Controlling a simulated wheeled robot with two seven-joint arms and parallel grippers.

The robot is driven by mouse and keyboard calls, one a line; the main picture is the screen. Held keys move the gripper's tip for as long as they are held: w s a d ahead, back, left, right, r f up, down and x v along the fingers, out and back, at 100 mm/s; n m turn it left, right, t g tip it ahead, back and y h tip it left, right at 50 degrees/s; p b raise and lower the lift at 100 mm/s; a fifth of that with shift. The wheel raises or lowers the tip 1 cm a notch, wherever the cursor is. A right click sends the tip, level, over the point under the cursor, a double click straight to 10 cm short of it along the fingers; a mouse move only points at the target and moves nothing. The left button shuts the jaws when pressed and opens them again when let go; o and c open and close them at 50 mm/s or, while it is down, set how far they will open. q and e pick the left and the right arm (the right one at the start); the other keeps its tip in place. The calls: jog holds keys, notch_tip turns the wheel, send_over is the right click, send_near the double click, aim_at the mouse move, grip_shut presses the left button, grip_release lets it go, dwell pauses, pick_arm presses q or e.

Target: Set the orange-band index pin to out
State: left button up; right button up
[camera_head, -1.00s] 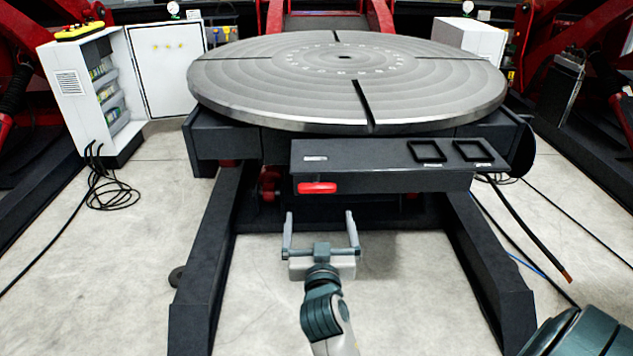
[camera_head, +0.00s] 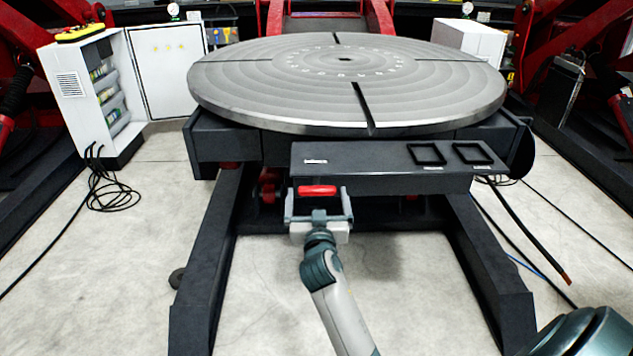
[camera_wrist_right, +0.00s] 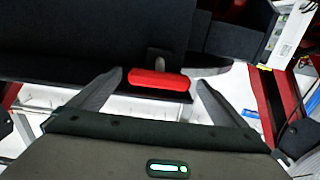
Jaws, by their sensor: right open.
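A red bar handle (camera_head: 317,191) sits at the front left of the dark shelf box (camera_head: 385,172) under the round table. In the right wrist view the red handle (camera_wrist_right: 158,80) is on a short grey stem coming from a dark face. No orange band can be made out on it. My right gripper (camera_head: 317,197) is open, with one finger on each side of the handle. In the wrist view the open fingers (camera_wrist_right: 160,84) flank the handle's ends with gaps. My left gripper is not in view.
The large round grey table (camera_head: 345,85) lies above the shelf box. Two square black frames (camera_head: 427,154) are on the box's top right. Dark base legs (camera_head: 207,270) run forward on both sides. A white cabinet (camera_head: 95,90) with cables stands left. The floor between the legs is clear.

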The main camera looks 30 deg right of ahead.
aim_at(316, 182)
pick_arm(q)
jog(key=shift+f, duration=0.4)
pick_arm(e)
jog(key=x, duration=0.6)
jog(key=shift+w+d, duration=0.2)
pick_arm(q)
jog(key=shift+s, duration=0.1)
